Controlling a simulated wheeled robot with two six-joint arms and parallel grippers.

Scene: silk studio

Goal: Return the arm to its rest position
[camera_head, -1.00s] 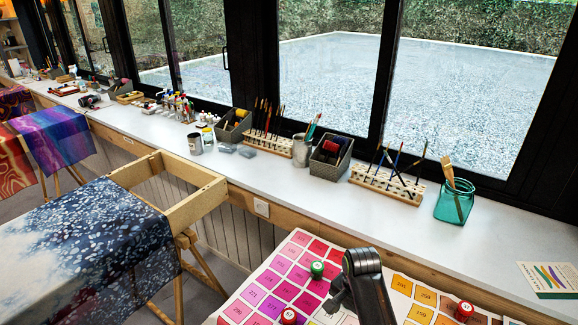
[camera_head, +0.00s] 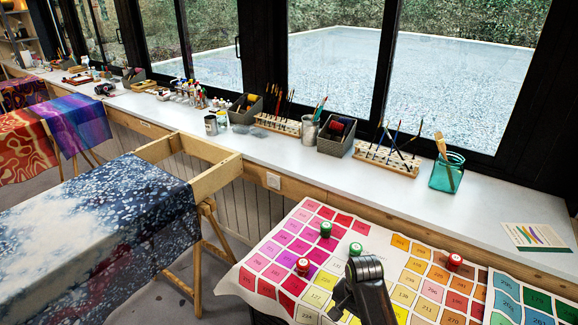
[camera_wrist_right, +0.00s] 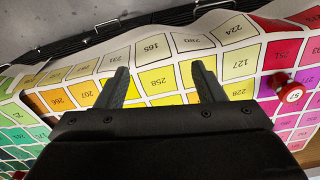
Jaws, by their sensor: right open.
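In the head view, a dark link of my arm (camera_head: 365,290) rises from the bottom edge in front of the colour chart (camera_head: 283,237). No gripper jaws can be made out there. In the right wrist view, my right gripper (camera_wrist_right: 163,86) is open, with its two dark fingers apart and nothing between them. The chart's numbered yellow and white squares (camera_wrist_right: 153,48) lie beyond the fingers. Whether the fingertips touch the chart cannot be told, but they look apart from it. My left gripper is not in view.
Red-topped pieces (camera_head: 303,266) and green-topped pieces (camera_head: 325,229) stand on the chart; one red piece (camera_wrist_right: 290,92) shows right of the fingers. Behind runs a white sill (camera_head: 290,160) with brush racks (camera_head: 387,158) and a teal jar (camera_head: 447,173). A fabric-draped frame (camera_head: 100,235) stands left.

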